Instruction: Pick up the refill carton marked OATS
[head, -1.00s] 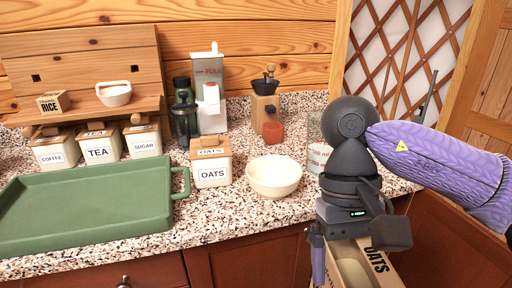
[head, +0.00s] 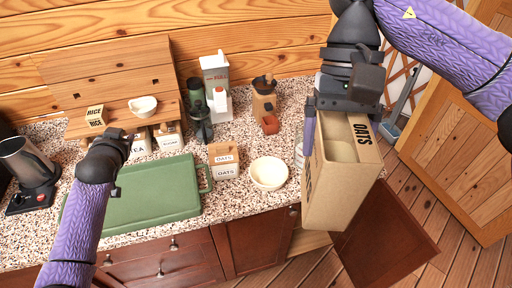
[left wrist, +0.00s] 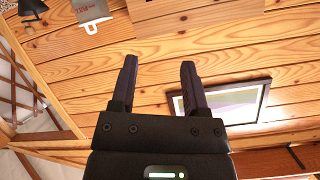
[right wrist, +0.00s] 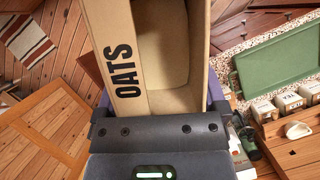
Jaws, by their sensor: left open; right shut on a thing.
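The refill carton marked OATS (head: 330,195) is a tall tan cardboard box, open at the top. It is held up in front of the counter at the right of the head view. My right gripper (head: 346,125) is shut on its upper end, with a finger visible along its left side. The carton (right wrist: 122,75) also fills the middle of the right wrist view, its black lettering readable. My left gripper (head: 128,138) is over the left part of the counter. In the left wrist view its fingers (left wrist: 160,85) are apart with nothing between them.
A wood-lidded OATS canister (head: 225,172) and a cream bowl (head: 268,174) stand on the speckled counter beside a green tray (head: 150,205). A red-brown cupboard door (head: 388,235) stands open below the carton. A kettle (head: 28,165) is at far left.

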